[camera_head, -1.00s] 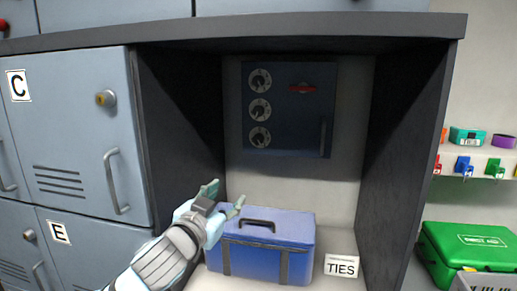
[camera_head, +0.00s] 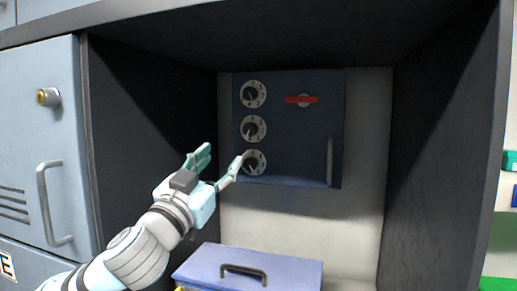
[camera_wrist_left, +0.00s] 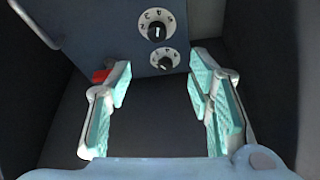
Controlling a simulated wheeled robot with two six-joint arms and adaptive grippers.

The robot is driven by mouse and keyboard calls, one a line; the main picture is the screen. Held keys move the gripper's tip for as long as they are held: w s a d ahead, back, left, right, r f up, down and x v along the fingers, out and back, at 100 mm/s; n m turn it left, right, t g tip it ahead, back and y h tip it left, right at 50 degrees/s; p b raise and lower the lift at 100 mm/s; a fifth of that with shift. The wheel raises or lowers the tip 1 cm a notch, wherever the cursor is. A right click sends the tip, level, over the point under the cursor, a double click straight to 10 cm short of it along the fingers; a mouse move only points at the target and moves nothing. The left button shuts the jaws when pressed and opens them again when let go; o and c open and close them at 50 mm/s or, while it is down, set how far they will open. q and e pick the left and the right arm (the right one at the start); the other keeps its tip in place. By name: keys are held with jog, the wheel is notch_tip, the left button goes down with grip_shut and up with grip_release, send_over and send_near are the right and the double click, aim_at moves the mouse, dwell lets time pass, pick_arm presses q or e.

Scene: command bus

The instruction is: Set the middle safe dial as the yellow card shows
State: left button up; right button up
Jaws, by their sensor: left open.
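The dark blue safe (camera_head: 290,140) is at the back of the open bay, with three round dials in a column on its left. The middle dial (camera_head: 253,129) has a white numbered ring and a black knob; its setting is too small to read. The top dial (camera_head: 253,94) is above it and the bottom dial (camera_head: 254,162) below. My left gripper (camera_head: 221,160) is open and empty, its right fingertip overlapping the bottom dial's left edge. Two dials (camera_wrist_left: 157,24) (camera_wrist_left: 165,60) show beyond the open fingers in the left wrist view. No yellow card or right gripper is visible.
The safe has a red handle (camera_head: 302,100) and a vertical bar (camera_head: 330,160). A blue box (camera_head: 250,268) with a handle sits below on the bay floor. Dark side walls (camera_head: 440,150) bound the bay. A grey locker door (camera_head: 40,140) is at left.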

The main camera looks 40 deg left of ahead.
pick_arm(q)
jog(key=p, duration=0.5)
send_near(249, 130)
jog(key=r, duration=0.1)
jog(key=p+x, duration=0.1)
jog(key=x, duration=0.2)
jog(key=p+x, duration=0.1)
jog(key=x, duration=0.2)
jog(key=p+x, duration=0.1)
jog(key=x, duration=0.1)
jog(key=shift+w+a+f, duration=0.1)
jog(key=shift+w+f, duration=0.1)
jog(key=shift+w, duration=0.3)
grip_shut()
jog(key=shift+f, duration=0.1)
jog(key=shift+n, duration=0.4)
